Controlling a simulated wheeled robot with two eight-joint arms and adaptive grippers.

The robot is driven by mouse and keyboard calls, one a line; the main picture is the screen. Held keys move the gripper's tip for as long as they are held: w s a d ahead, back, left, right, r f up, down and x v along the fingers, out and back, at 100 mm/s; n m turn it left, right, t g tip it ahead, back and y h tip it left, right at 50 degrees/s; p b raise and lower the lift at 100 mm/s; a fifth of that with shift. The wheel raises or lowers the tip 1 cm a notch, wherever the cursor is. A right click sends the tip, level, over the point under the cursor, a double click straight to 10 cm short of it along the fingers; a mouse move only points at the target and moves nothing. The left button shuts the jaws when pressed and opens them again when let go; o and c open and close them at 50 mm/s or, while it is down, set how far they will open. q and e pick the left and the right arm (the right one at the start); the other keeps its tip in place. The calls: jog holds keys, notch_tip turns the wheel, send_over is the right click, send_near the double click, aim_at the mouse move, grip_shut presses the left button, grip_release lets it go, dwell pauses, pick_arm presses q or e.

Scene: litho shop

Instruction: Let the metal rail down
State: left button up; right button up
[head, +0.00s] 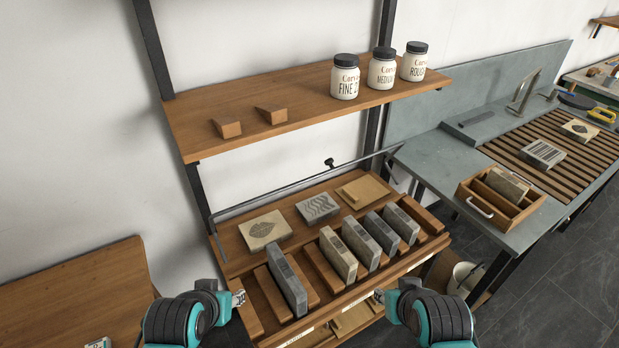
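The metal rail (290,188) is a thin grey bar running along the back of the wooden rack (290,226), above its surface. It has a bent arm at each end, and a black knob (330,162) shows by its middle. My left gripper (239,298) is at the front left of the rack, well below and in front of the rail. My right gripper (379,296) is at the rack's front edge, right of centre. Both are apart from the rail. The fingers are small and partly hidden by my wrists, so their opening is unclear.
Several stone blocks (287,280) stand in the rack's front slots. A leaf-pattern stone (264,230), a wavy-pattern stone (318,207) and a wooden board (363,191) lie behind them. A shelf (290,98) with jars hangs above. A grey bench (435,160) is at right.

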jog(key=shift+n+y, duration=0.4)
jog(key=shift+n, duration=0.2)
jog(key=w+r, duration=0.2)
jog(key=w+a+r+p, duration=0.1)
jog(key=w+r, duration=0.1)
jog(key=w, duration=0.1)
jog(key=w+r+p, duration=0.1)
jog(key=w+r, duration=0.1)
jog(key=shift+w+a+r, duration=0.15)
jog(key=shift+w+a, duration=0.05)
jog(key=shift+a, duration=0.15)
grip_shut()
jog(key=w+a+r+n+y+p, duration=0.1)
jog(key=w+a+r+n+p, duration=0.15)
jog(key=w, duration=0.85)
jog(key=w+a+r+n+y+p, duration=0.1)
jog(key=w+a+r+p, duration=0.15)
jog(key=w, duration=0.85)
jog(key=w+a+f+p, duration=0.1)
jog(key=w+a+f, duration=0.1)
jog(key=w, duration=0.3)
jog(key=w+a+f+n+g+p, duration=0.1)
jog(key=w+a+f, duration=0.1)
jog(key=w, duration=0.3)
jog(key=shift+w+f+y, duration=0.4)
